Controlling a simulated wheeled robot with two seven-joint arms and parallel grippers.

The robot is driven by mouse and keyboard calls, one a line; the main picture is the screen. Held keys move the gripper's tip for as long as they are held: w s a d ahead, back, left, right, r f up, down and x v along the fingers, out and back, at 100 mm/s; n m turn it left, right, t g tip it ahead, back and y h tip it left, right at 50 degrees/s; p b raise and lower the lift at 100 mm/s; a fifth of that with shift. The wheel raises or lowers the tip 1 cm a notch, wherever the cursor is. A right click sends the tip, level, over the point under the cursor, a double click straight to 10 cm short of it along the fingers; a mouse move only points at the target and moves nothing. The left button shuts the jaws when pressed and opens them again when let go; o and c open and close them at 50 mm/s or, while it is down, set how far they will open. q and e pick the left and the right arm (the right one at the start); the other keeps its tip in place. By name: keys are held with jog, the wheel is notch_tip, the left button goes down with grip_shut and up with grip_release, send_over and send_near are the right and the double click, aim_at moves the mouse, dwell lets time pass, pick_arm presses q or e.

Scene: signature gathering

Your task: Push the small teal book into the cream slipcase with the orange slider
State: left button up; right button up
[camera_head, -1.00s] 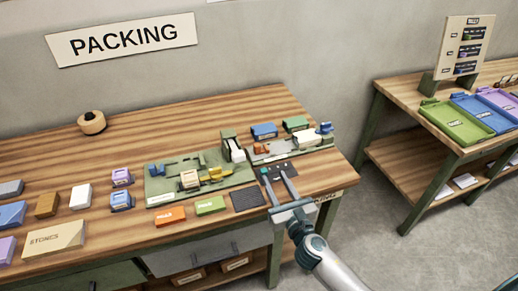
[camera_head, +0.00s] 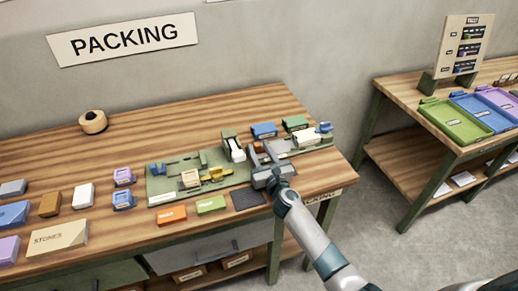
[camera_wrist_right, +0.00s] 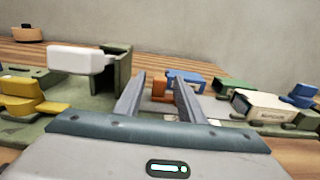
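My right gripper (camera_head: 260,149) is over the right end of the packing bench, fingers apart and pointing away from me. In the wrist view, the orange slider (camera_wrist_right: 159,89) shows between the fingers (camera_wrist_right: 161,78); I cannot tell whether they touch it. The cream slipcase (camera_head: 304,138) lies to the right of the gripper in a grey-green fixture, and it also shows in the wrist view (camera_wrist_right: 265,106). Its dark end faces the slider. I cannot make out the small teal book; the gripper may hide it. My left gripper is not in view.
A green fixture (camera_head: 160,187) with a yellow part (camera_head: 217,172) and an upright white-topped piece (camera_head: 236,149) stands left of the gripper. Blue (camera_head: 264,130) and green (camera_head: 294,123) blocks sit behind. Orange and green blocks and a dark pad (camera_head: 248,199) lie in front.

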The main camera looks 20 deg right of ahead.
aim_at(290, 149)
jog(key=shift+w, duration=0.2)
grip_shut()
jog(key=shift+d, duration=0.45)
jog(key=d+b, duration=0.1)
jog(key=d, duration=0.9)
jog(key=shift+w+f, duration=0.1)
jog(key=shift+w, duration=0.05)
jog(key=shift+d, duration=0.3)
grip_release()
jog(key=shift+d, duration=0.2)
